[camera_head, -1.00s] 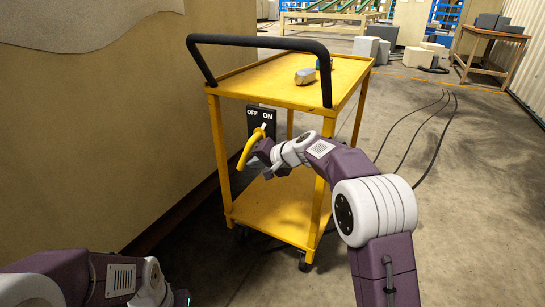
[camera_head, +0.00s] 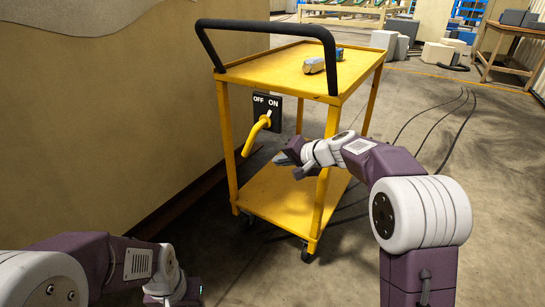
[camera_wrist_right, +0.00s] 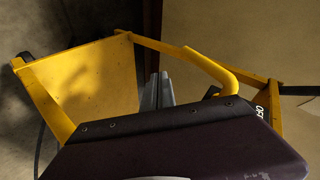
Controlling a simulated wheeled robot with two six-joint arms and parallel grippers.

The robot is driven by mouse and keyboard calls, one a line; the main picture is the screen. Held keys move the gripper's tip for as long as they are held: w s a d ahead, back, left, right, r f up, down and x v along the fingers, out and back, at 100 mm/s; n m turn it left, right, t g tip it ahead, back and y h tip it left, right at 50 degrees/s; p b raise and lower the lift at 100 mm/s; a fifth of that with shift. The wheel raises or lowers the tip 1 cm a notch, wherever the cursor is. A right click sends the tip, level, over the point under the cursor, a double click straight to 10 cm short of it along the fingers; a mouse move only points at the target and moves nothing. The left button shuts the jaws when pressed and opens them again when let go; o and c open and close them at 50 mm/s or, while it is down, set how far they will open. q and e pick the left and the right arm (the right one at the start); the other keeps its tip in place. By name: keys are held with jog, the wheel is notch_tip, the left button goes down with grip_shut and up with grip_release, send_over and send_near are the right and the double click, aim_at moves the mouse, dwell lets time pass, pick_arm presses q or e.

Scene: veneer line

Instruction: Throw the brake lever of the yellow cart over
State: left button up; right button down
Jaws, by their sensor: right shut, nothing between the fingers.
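The yellow cart (camera_head: 287,74) stands ahead of me, with a black push handle. Its dark switch plate (camera_head: 279,115), marked OFF and ON, is on the near side under the top shelf. The yellow brake lever (camera_head: 254,137) hangs down and left from the plate, its upper end by the ON mark. My right gripper (camera_head: 281,158) is shut and empty, just right of the lever and apart from it. In the right wrist view the fingers (camera_wrist_right: 158,90) are together, left of the lever's curved bar (camera_wrist_right: 222,72). My left gripper (camera_head: 187,296) is at the bottom edge, its fingers unclear.
A beige wall (camera_head: 100,130) runs close along the left. Dark cables (camera_head: 440,115) lie on the floor at right. Grey blocks and a wooden table (camera_head: 513,49) stand farther back.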

jog(key=s+d, duration=0.1)
jog(key=s+d+r, duration=0.1)
jog(key=s+d, duration=0.1)
jog(key=shift+s+d, duration=0.1)
jog(key=shift+s, duration=0.2)
jog(key=shift+r, duration=0.1)
jog(key=s+a+r+n+g+p, duration=0.25)
jog(key=s+r+p, duration=0.25)
jog(key=p, duration=0.3)
jog(key=s+d+f+n+g+h+p, duration=0.25)
jog(key=s+d+f, duration=0.35)
jog(key=s, duration=0.6)
jog(key=s+d+f+n+g+h+p, duration=0.1)
jog(key=s+d+f+g+h, duration=0.25)
jog(key=s+f, duration=0.65)
notch_tip(320, 180, up, 40)
jog(key=s+p, duration=0.1)
jog(key=p, duration=3.7)
jog(key=shift+s+d+r+m+t+h, duration=0.2)
jog(key=shift+s+m+t+h, duration=0.1)
jog(key=shift+m+t, duration=0.15)
